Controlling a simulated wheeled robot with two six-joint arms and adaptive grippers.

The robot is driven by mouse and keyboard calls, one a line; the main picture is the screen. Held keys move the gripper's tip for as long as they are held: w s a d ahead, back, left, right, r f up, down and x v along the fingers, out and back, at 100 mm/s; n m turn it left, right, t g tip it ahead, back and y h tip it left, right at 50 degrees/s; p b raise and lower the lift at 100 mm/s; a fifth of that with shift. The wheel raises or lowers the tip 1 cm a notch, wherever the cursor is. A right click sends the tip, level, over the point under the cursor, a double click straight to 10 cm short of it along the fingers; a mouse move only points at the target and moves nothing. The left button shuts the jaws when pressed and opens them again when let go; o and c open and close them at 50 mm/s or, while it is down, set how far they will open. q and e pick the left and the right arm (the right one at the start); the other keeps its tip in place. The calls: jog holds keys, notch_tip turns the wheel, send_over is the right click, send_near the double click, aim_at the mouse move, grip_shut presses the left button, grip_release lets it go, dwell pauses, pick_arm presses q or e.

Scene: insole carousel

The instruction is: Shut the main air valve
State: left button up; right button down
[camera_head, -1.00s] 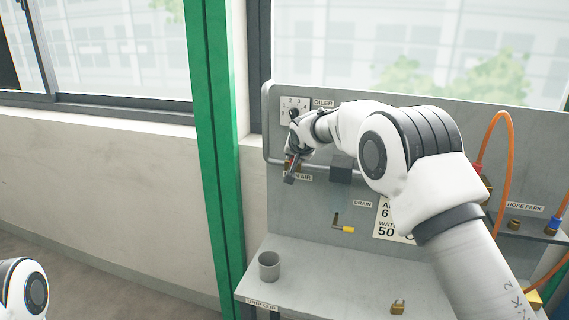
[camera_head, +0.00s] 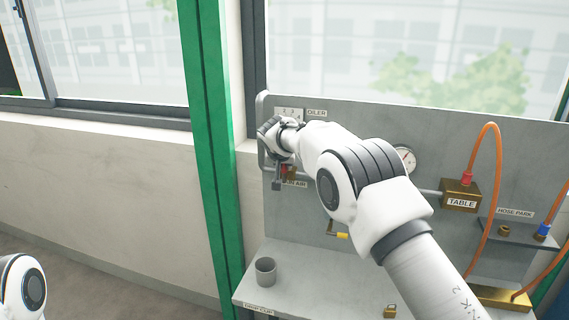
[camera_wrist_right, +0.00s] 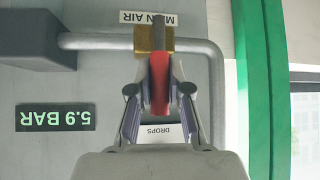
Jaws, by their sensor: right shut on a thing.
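The main air valve (camera_wrist_right: 143,38) has a brass body on a grey pipe, with a MAIN AIR label beside it. Its red lever handle (camera_wrist_right: 160,85) lies crosswise to the horizontal pipe in the right wrist view. My right gripper (camera_wrist_right: 160,86) is shut on this red handle, one finger on each side. In the head view, the right gripper (camera_head: 279,180) is at the left end of the panel, partly covering the valve and its label. My left gripper is out of view; only a piece of my left arm shows at the lower left.
The grey panel (camera_head: 350,115) carries a round gauge (camera_head: 405,158), a brass TABLE block (camera_head: 461,195) and orange hoses. A 5.9 BAR display (camera_wrist_right: 55,117) shows in the wrist view. A grey cup (camera_head: 265,270) and a padlock (camera_head: 390,311) stand on the shelf below.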

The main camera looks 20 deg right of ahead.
jog(key=c, duration=1.1)
grip_release()
jog(key=v, duration=1.1)
jog(key=shift+s+a+r, duration=0.2)
jog(key=shift+s+r, duration=0.05)
